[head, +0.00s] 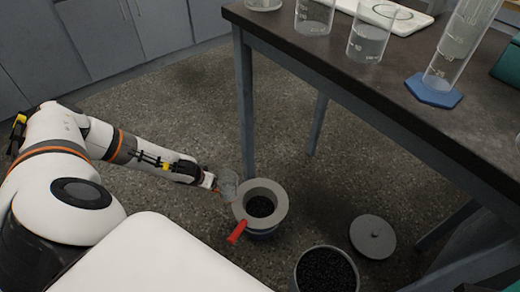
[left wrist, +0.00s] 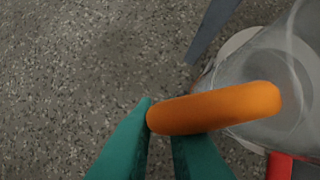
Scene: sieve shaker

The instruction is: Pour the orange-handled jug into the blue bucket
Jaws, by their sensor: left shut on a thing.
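The clear jug (head: 229,183) is off the floor at the left rim of a grey-rimmed round vessel (head: 281,208). My left gripper (head: 210,181) is shut on its orange handle (left wrist: 225,107). In the left wrist view the jug's clear wall (left wrist: 285,85) shows at the right; I see no contents in it. The vessel has a wide grey ring, dark grains inside and a bluish-grey lower body; I cannot tell for sure that it is the blue bucket. Whether the jug touches the rim is unclear. My right gripper is out of view.
A red handle (head: 237,232) sticks out at the vessel's front left. A second bucket with dark grains (head: 326,270) and a round grey lid (head: 373,238) are on the floor to the right. A dark table (head: 340,75) with glassware stands above; its leg (head: 246,110) is behind the vessel.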

